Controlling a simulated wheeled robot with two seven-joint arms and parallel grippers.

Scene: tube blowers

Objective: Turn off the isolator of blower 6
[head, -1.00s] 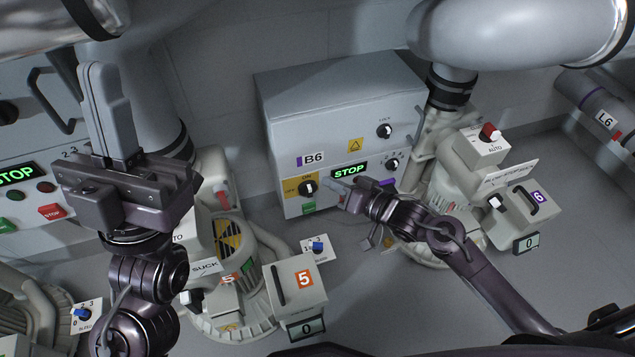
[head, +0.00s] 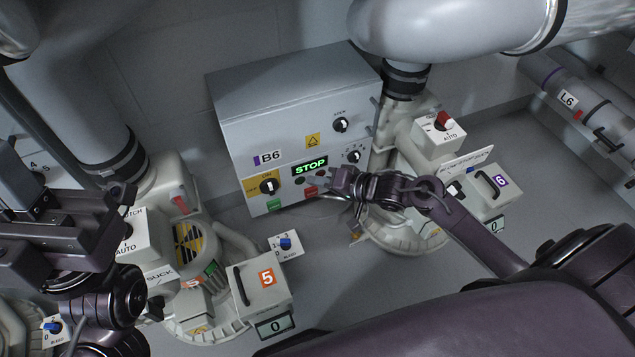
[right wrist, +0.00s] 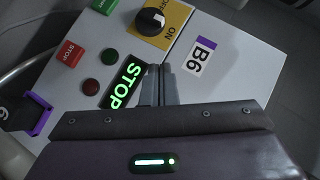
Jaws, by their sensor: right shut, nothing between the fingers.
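The blower 6 control box, marked B6 (head: 268,158), stands in the middle of the head view. Its isolator is a black rotary knob (head: 268,187) with a white mark on a yellow ON/OFF plate, low on the left of the panel. The knob also shows at the top of the right wrist view (right wrist: 150,22). My right gripper (head: 328,178) is shut and empty, in front of the panel's lower right, to the right of the knob. In the right wrist view its fingers (right wrist: 158,85) overlap the edge of the green STOP display (right wrist: 125,85). My left gripper (head: 12,165) is partly cut off at the left edge.
Blower 5 (head: 262,290) stands front left with its hose and blue-knobbed bleed plate (head: 286,243). Blower 6 (head: 487,182) is at the right, behind my right forearm. Red and green buttons sit below the display.

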